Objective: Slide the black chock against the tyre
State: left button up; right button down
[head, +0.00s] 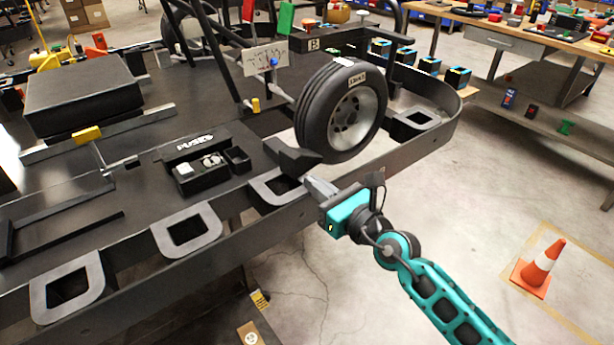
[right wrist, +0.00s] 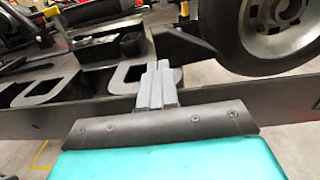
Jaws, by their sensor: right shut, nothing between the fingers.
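The black chock (head: 291,157) is a dark wedge on the kart stand's deck, just left of the tyre (head: 322,104). In the head view its right end is close to the tyre's lower left; I cannot tell whether they touch. In the right wrist view the chock (right wrist: 182,47) lies beyond the fingers, and the tyre (right wrist: 228,40) is to its right. My right gripper (head: 308,181) is shut and empty, its fingertips close to the near side of the chock. I cannot tell whether they touch it. My left gripper is not in view.
The stand's raised edge (head: 250,222) has cut-out brackets (head: 187,232) along it. A black tray (head: 205,172) sits left of the chock, and a black box (head: 83,95) farther left. An orange cone (head: 539,268) stands on the floor at right.

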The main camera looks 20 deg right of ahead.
aim_at(297, 171)
jog(key=x, duration=0.3)
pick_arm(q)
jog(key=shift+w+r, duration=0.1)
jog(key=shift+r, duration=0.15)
pick_arm(e)
jog(key=shift+w, duration=0.1)
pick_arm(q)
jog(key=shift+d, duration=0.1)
pick_arm(e)
jog(key=shift+w+a+r, duration=0.1)
jog(key=shift+w+a, duration=0.1)
jog(key=shift+w, duration=0.2)
jog(key=shift+w+a, duration=0.1)
jog(key=shift+w, duration=0.2)
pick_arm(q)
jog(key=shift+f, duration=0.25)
